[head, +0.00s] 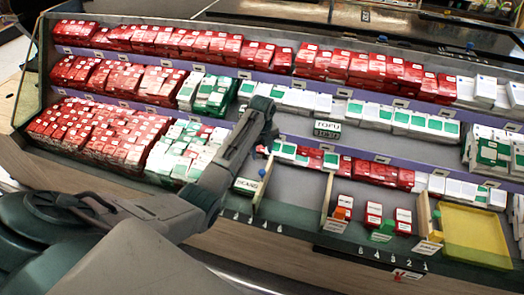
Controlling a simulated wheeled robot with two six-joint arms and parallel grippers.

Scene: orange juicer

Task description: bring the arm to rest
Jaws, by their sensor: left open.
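My left arm comes in from the lower left and reaches up over the middle of the shelf display. My left gripper (266,134) is at its far end, in front of the middle rows of boxes. It is open, and I see nothing held in it. Its fingertips are small and partly blend with the arm and shelf behind. My right gripper is not in view.
Wooden dividers (327,199) stand along the front. A yellow tray (474,232) lies at the right. Grey shelf between the dividers is partly bare.

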